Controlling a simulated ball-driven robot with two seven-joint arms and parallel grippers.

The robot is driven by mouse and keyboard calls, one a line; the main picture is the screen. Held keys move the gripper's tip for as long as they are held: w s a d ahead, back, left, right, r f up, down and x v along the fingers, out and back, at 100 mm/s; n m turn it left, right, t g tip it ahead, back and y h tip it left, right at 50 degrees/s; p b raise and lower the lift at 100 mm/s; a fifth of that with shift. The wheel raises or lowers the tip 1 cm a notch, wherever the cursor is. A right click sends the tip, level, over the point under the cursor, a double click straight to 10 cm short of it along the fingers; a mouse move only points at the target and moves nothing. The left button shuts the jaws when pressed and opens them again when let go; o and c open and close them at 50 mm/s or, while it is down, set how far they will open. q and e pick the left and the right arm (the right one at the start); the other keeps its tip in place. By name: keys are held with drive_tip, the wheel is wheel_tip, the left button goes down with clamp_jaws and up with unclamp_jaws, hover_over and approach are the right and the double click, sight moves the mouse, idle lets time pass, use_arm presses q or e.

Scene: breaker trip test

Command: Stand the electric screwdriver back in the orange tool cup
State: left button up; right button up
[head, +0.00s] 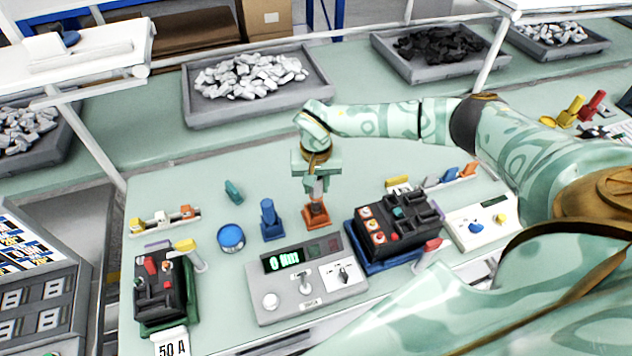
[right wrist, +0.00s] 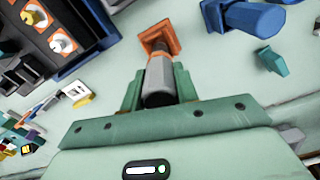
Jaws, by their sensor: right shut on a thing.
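The electric screwdriver (head: 318,188) is a grey and dark cylinder, held upright over the orange tool cup (head: 316,217). My right gripper (head: 316,184) is shut on it, directly above the cup. In the right wrist view the grey screwdriver body (right wrist: 159,77) sits between my green fingers (right wrist: 157,88), in line with the orange cup (right wrist: 160,36). Its lower end meets the cup's opening in the picture; I cannot tell how deep it sits inside. My left gripper is not in view.
A blue holder (head: 270,222) stands just left of the orange cup, with a blue tub (head: 231,238) beyond it. A grey tester (head: 300,285) lies in front. A black breaker unit on a blue base (head: 398,225) is to the right. Grey trays (head: 200,115) line the back.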

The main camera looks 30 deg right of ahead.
sight(316, 194)
drive_tip(key=shift+f+b, duration=1.25)
drive_tip(key=shift+f, duration=0.7)
drive_tip(key=o, duration=1.1)
wheel_tip(316, 194, up, 16)
drive_tip(key=shift+r+p, duration=0.15)
drive_tip(key=shift+p, duration=0.45)
